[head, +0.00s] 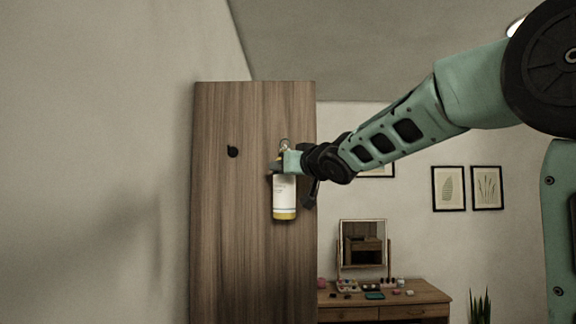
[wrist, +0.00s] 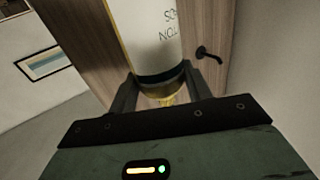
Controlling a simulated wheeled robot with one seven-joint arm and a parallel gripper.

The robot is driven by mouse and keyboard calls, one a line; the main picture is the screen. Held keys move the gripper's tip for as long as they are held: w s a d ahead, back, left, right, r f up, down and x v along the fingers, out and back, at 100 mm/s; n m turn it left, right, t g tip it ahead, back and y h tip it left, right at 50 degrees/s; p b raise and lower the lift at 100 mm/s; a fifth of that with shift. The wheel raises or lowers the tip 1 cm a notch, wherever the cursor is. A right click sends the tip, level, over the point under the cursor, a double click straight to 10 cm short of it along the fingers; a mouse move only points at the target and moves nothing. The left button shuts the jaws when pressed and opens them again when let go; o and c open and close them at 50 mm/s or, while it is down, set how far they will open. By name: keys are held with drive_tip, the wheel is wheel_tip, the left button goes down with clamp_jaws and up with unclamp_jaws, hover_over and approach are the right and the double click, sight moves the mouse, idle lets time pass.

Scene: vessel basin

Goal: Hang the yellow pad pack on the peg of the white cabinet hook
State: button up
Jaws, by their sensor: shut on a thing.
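The yellow pad pack (head: 284,198), white with a yellow end and dark print, hangs upright from my gripper (head: 281,167) in front of the wooden cabinet. In the wrist view the pack (wrist: 148,38) runs up out of the frame, its yellow narrow end between the fingers of my gripper (wrist: 158,91). My gripper is shut on that end. A small pale hook-like shape (head: 285,144) shows just above my gripper against the cabinet. I cannot tell whether it is the white cabinet hook or part of the pack, or whether the two touch.
The tall wooden cabinet (head: 230,230) has a black knob (head: 232,151), left of the pack; a black fitting (wrist: 207,54) also shows in the wrist view. A dressing table (head: 385,311) with a mirror and small items stands low at the right. Framed pictures (head: 448,188) hang behind.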

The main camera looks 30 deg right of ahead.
drive_tip(key=shift+w+d+f, duration=0.2)
drive_tip(key=shift+w+d, duration=0.3)
drive_tip(key=shift+w, duration=0.2)
drive_tip(key=shift+w+d+f, duration=0.15)
drive_tip(key=shift+w+d, duration=0.3)
drive_tip(key=shift+w, duration=0.3)
drive_tip(key=shift+w+d+f, duration=0.2)
drive_tip(key=shift+w+d, duration=0.3)
drive_tip(key=shift+w, duration=0.2)
drive_tip(key=o, duration=1.3)
drive_tip(key=shift+d, duration=0.1)
drive_tip(key=shift+s+f, duration=0.1)
